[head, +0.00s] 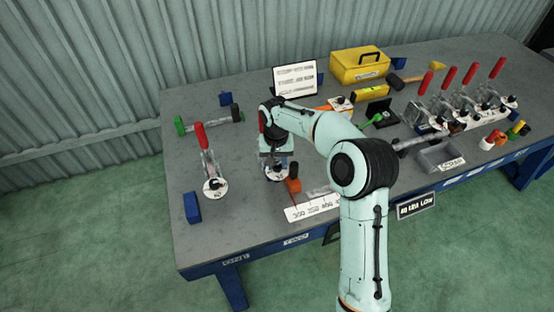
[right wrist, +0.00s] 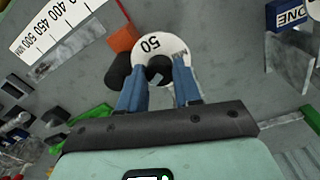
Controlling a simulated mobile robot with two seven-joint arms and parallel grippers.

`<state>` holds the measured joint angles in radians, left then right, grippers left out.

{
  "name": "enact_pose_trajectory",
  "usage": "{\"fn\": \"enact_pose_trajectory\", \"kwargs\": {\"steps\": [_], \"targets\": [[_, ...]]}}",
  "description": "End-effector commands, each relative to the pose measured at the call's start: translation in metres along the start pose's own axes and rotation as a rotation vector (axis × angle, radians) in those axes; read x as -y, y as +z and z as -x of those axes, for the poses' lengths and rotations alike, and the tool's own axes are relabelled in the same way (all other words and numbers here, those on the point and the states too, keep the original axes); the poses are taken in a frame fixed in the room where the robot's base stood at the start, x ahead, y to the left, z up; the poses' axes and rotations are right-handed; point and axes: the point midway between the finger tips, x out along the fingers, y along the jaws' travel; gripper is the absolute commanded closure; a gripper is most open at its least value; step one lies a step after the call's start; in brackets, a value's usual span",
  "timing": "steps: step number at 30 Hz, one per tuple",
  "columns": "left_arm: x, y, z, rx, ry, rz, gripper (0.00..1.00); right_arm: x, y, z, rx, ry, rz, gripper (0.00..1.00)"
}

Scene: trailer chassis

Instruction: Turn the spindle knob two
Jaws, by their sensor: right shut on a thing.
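A white round dial marked 50 (right wrist: 150,45) lies under my right gripper, with a black knob (right wrist: 160,70) at its middle. My right gripper (right wrist: 160,82) is shut on that black knob, one blue finger on each side. In the head view my right gripper (head: 275,163) points down over the same white dial (head: 278,177), and the arm hides part of that station. I cannot read a number two on it. My left gripper is not in view.
A white scale strip (head: 312,207) and an orange block (head: 293,185) are close by. A blue block (head: 192,208) is at the front left. Several red-handled clamps (head: 470,74), a yellow toolbox (head: 358,66) and a scrap tray (head: 440,157) fill the right side.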

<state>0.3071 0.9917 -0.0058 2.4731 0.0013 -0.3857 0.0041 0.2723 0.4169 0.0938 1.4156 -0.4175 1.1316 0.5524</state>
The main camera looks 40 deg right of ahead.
Motion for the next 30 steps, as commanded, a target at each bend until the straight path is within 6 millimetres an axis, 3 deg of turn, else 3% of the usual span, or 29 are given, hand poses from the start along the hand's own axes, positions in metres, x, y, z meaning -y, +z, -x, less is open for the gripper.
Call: {"fn": "enact_pose_trajectory", "kwargs": {"steps": [30], "targets": [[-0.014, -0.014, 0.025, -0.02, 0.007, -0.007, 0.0, 0.001, 0.001, 0.001, -0.037, 0.035, 0.919, 0.97]]}}
